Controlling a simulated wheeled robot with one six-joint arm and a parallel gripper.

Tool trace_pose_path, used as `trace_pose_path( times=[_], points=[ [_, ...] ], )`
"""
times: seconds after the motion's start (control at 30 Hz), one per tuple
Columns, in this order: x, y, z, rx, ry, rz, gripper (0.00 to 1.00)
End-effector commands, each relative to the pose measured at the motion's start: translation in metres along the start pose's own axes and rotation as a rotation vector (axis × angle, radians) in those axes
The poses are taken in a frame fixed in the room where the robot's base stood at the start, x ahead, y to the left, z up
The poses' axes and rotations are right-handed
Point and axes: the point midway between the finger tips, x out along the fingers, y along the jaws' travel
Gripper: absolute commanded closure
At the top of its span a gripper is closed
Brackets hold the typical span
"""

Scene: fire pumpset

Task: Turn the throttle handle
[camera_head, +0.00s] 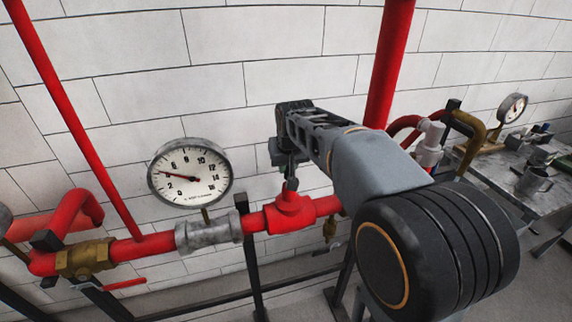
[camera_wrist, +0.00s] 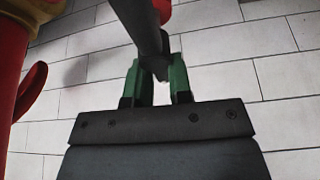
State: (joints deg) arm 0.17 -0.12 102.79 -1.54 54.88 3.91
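In the head view, my gripper (camera_head: 288,160) points down just above a red valve body (camera_head: 291,212) on the red pipe. A short dark stem shows between them. In the wrist view, the two green fingers of my gripper (camera_wrist: 158,82) stand apart. A dark bar (camera_wrist: 148,28), which looks like the throttle handle, comes down from the top and ends between the fingertips. I cannot tell whether the fingers press on it. In the head view my own gripper largely hides this bar.
A round pressure gauge (camera_head: 190,173) stands left of the red valve. A brass valve (camera_head: 85,258) with a red lever (camera_head: 124,284) is farther left. A red vertical pipe (camera_head: 391,60) rises behind my arm.

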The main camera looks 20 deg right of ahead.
Motion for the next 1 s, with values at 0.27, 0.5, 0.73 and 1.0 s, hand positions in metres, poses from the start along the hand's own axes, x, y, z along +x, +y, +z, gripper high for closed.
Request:
trace_pose_path(
  times=[0.27, 0.5, 0.73, 1.0],
  points=[
    [-0.0003, -0.0001, -0.0001, 0.000, 0.000, 0.000, 1.00],
    [-0.0001, -0.0020, 0.0001, -0.033, 0.001, -0.015, 1.00],
    [0.0002, -0.0039, 0.0003, -0.158, 0.002, -0.067, 1.00],
    [-0.0001, -0.0070, 0.0010, -0.332, 0.002, -0.139, 1.00]
  ],
)
